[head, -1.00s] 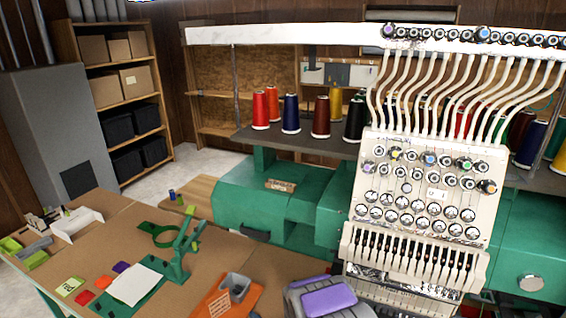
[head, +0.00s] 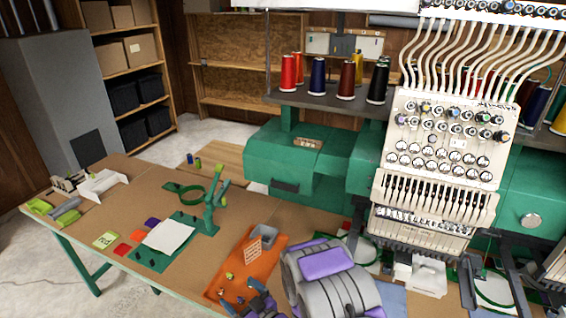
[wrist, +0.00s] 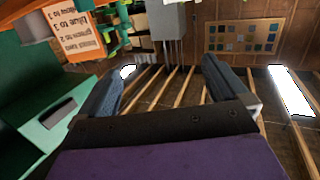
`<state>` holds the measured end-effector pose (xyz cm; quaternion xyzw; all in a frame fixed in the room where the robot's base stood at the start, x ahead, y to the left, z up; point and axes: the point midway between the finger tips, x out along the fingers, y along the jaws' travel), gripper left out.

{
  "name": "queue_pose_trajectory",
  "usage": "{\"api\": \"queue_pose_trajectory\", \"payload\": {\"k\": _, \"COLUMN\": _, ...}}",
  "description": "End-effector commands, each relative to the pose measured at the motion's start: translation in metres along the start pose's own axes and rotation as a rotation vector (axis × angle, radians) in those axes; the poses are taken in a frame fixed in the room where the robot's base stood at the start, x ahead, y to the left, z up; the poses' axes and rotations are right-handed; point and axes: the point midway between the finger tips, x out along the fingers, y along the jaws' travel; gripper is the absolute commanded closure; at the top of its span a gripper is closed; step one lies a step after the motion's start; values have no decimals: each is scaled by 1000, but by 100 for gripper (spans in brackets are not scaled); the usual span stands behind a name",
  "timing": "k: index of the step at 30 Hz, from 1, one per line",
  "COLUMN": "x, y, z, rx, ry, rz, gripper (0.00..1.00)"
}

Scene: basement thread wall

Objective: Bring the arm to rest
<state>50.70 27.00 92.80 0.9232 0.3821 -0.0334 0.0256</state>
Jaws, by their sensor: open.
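My arm, grey with purple panels, shows low in the middle of the head view. It is folded close in front of my body. My gripper (head: 246,300) is at the bottom edge of that view, over the front end of the orange board (head: 228,273), partly cut off by the frame. In the wrist view my gripper (wrist: 168,70) has its two blue-grey fingers spread wide. Nothing is between them. Whether the fingers touch the board cannot be told.
A brown worktable (head: 100,212) carries a green stand (head: 209,205), a white sheet (head: 168,235) and a grey box (head: 264,236). The embroidery machine (head: 440,150) stands to the right, with thread cones (head: 346,80) behind. Floor is free at left.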

Motion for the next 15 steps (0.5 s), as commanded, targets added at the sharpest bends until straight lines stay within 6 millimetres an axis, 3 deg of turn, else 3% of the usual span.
{"api": "queue_pose_trajectory", "payload": {"k": 15, "x": -5, "y": 45, "z": -10, "rx": -80, "ry": -216, "rz": 51, "gripper": 0}}
